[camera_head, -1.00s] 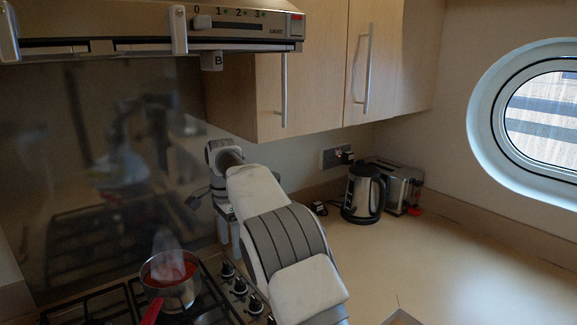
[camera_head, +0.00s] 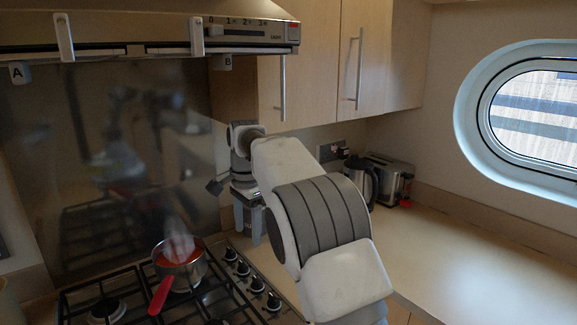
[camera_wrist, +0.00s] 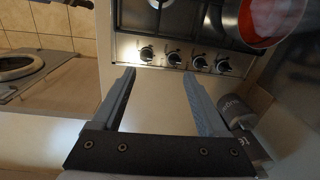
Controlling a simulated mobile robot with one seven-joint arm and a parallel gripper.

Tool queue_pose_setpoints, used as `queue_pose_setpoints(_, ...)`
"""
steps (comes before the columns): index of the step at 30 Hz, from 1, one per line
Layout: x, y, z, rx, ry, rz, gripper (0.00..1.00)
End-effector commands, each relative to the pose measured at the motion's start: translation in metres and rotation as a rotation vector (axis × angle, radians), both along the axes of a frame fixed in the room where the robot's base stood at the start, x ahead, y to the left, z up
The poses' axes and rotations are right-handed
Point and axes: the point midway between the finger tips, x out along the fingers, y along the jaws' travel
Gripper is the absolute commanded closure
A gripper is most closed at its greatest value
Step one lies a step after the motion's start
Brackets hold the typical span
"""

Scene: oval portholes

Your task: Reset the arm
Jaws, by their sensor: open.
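My arm reaches forward over the counter in the head view, with my gripper (camera_head: 248,222) hanging downward to the right of the hob. In the wrist view my gripper (camera_wrist: 155,90) shows two grey fingers spread apart, with nothing between them but bare counter. The counter edge of the hob (camera_wrist: 172,60) with its knobs lies beyond the fingertips.
A steaming pan (camera_head: 180,265) of red food with a red handle sits on the hob (camera_head: 110,300). A cooker hood (camera_head: 150,35) and wall cupboards (camera_head: 320,60) hang above. A kettle (camera_head: 362,180) and a toaster (camera_head: 390,178) stand behind my arm. The right counter (camera_head: 470,260) is clear.

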Motion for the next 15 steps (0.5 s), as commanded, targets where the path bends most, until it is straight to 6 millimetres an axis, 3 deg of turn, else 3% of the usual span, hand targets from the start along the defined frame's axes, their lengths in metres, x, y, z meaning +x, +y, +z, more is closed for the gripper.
queue_pose_setpoints(1,-0.006,-0.013,0.015,0.01,-0.015,0.017,0.24)
queue_pose_setpoints(6,-0.031,-0.057,0.051,0.03,-0.068,0.104,0.24)
queue_pose_setpoints(15,-0.098,-0.126,0.093,0.029,-0.174,0.276,0.24)
